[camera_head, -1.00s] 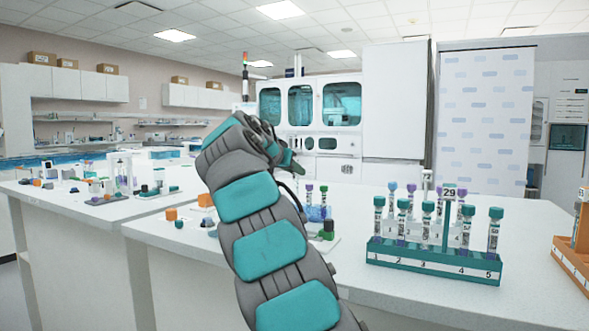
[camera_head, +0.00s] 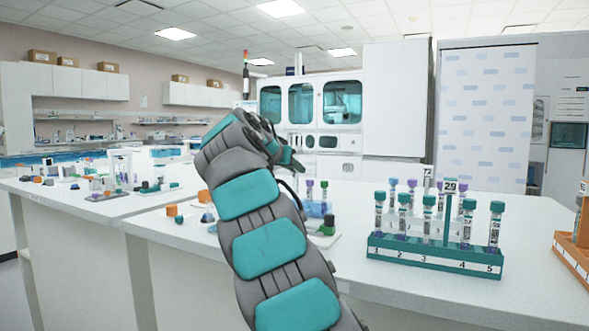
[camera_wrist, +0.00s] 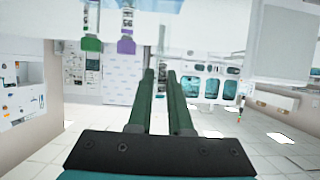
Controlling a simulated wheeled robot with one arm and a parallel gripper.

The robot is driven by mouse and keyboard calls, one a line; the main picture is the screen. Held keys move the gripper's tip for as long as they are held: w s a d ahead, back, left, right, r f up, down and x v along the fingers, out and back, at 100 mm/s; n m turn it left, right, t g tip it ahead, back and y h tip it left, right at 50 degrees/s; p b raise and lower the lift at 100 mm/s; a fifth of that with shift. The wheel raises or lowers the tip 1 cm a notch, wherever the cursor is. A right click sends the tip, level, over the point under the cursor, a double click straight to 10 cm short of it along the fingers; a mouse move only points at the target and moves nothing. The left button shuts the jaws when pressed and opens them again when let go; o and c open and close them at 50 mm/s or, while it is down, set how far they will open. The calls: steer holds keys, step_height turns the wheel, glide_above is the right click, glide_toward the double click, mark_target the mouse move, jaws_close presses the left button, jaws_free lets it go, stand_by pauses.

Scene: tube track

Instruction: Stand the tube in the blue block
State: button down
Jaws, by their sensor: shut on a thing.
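My gripper (camera_wrist: 160,76) shows in the wrist view as two long dark green fingers, close together with a narrow gap. It is shut on a tube, but the held tube can hardly be made out there. In the head view my gripper (camera_head: 290,162) is mostly hidden behind my own arm, above the bench. The blue block (camera_head: 316,209) sits on the bench just right of my arm and is partly hidden.
A teal rack (camera_head: 432,256) marked 29 holds several teal-capped tubes at the right of the bench. An orange rack (camera_head: 572,245) is at the far right edge. Small orange and green pieces (camera_head: 327,228) lie near my arm. The right front of the bench is clear.

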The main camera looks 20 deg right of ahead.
mark_target(294, 179)
steer(key=shift+f+b, duration=0.6)
steer(key=shift+f, duration=0.05)
stand_by(0.5)
steer(key=shift+f, duration=0.25)
steer(key=shift+f+b, duration=0.15)
steer(key=shift+b, duration=0.25)
steer(key=shift+f+b, duration=0.35)
steer(key=shift+f, duration=0.15)
steer(key=c, duration=0.8)
jaws_free()
steer(key=shift+o, duration=0.2)
